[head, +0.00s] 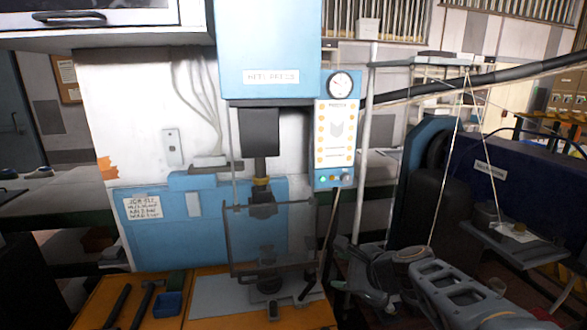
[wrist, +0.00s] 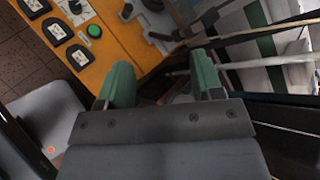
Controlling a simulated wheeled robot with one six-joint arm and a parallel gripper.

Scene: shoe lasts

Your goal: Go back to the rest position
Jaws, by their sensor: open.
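My gripper (wrist: 163,76) shows in the wrist view with two green finger pads spread apart. No object is visible between the pads. It points down past the edge of an orange bench top (wrist: 147,60), which also shows in the head view (head: 102,290). The space straight below the fingers is dark, and I cannot tell what lies there.
A blue press (head: 266,45) with a dial gauge (head: 341,84) and a clear guard stands behind the bench. Two dark hammer-like tools and a blue tray (head: 168,304) lie on the bench. A green button (wrist: 95,31) shows beside several labelled black items. Dark machinery fills the right.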

